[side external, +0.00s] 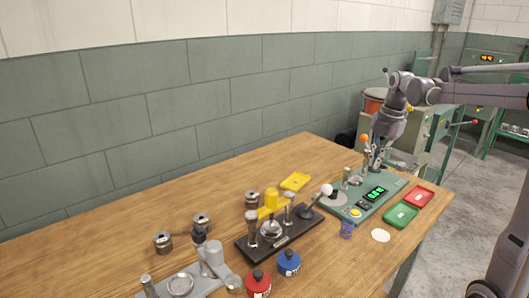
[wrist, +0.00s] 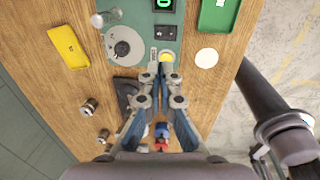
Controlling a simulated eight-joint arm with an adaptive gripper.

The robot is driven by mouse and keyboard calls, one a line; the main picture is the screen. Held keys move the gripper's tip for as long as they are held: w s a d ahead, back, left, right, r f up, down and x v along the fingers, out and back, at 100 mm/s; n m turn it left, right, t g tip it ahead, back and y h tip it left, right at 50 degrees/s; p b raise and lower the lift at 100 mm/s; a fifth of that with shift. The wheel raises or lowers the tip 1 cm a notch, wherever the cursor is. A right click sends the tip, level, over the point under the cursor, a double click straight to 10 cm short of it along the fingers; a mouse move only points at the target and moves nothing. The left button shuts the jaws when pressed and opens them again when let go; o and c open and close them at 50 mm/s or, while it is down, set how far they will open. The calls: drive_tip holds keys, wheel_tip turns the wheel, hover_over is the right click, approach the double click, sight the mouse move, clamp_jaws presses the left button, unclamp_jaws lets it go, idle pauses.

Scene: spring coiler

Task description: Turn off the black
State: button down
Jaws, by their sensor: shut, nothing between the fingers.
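A green machine (side external: 392,185) stands on the wooden table, with a green-lit display (side external: 376,194), a small black switch block (side external: 364,204) and a yellow round button (side external: 355,212). The wrist view shows the black block (wrist: 166,32) just above the yellow button (wrist: 166,57); its on or off position is too small to tell. A separate black-based device (side external: 280,240) with a white-knobbed lever stands to the left; the wrist view shows only part of its base (wrist: 127,88). My gripper (side external: 375,166) is shut and empty over the machine's far side. Its fingers (wrist: 164,74) show below the button in the wrist view.
Red (side external: 419,196) and green (side external: 401,214) trays, a white disc (side external: 381,235) and a purple-blue item (side external: 346,228) sit near the machine. A yellow tray (side external: 296,181) lies behind the black-based device. Red (side external: 258,282) and blue (side external: 289,262) pots stand in front. The table's left rear is clear.

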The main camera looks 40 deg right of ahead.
sight(360, 203)
drive_tip(key=f, duration=0.4)
drive_tip(key=w+f, duration=0.1)
drive_tip(key=f, duration=0.8)
drive_tip(key=shift+w+f, duration=0.35)
drive_tip(key=shift+f, duration=0.05)
drive_tip(key=shift+w+f, duration=0.1)
drive_tip(key=shift+f, duration=0.15)
drive_tip(key=shift+s+r, duration=0.15)
drive_tip(key=shift+s, duration=0.65)
drive_tip(key=shift+r, duration=0.1)
wheel_tip(360, 203, up, 14)
drive_tip(key=w, duration=0.1)
drive_tip(key=shift+w, duration=0.35)
